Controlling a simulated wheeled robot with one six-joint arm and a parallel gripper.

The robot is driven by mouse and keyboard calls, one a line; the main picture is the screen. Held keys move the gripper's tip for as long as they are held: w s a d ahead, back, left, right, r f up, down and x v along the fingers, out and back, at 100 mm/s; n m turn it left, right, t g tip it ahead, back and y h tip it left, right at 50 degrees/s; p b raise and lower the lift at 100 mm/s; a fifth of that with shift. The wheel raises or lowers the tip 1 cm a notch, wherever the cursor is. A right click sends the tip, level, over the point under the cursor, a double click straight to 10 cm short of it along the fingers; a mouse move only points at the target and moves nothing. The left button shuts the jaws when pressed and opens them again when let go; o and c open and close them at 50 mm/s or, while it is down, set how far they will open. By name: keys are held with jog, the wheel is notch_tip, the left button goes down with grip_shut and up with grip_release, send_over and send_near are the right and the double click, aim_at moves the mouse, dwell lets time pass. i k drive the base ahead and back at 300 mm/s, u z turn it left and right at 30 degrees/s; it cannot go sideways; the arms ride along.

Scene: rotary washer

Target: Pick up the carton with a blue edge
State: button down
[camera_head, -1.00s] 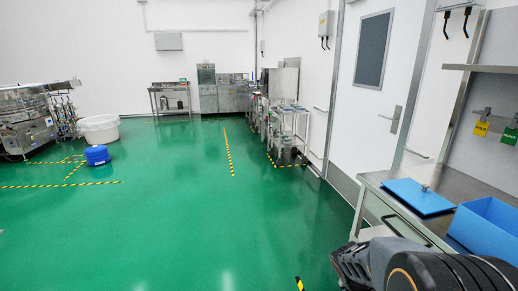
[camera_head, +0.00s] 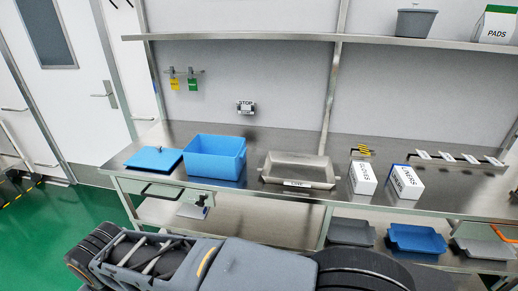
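A white carton with a blue edge (camera_head: 405,182) stands on the steel bench, right of centre. Its front carries dark lettering that looks like "LINERS". Just left of it, and apart from it, stands a white carton marked "GLOVES" (camera_head: 363,178). Another white carton, marked "PADS" and with a green edge (camera_head: 497,25), sits on the upper shelf at the far right. My folded arm crosses the bottom of the view, in front of the bench. I cannot make out my gripper's fingers.
The steel bench (camera_head: 262,140) also bears a blue lid (camera_head: 153,159), an open blue bin (camera_head: 213,157) and a steel tray (camera_head: 297,170). A grey tub (camera_head: 416,22) is on the upper shelf (camera_head: 260,37). Trays, one blue (camera_head: 417,239), lie below. Green floor is open at left.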

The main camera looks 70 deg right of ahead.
aim_at(407, 186)
jog(key=z, duration=3.9)
jog(key=k, duration=0.2)
jog(key=z, duration=0.2)
jog(key=i, duration=1.1)
jog(key=u, duration=0.6)
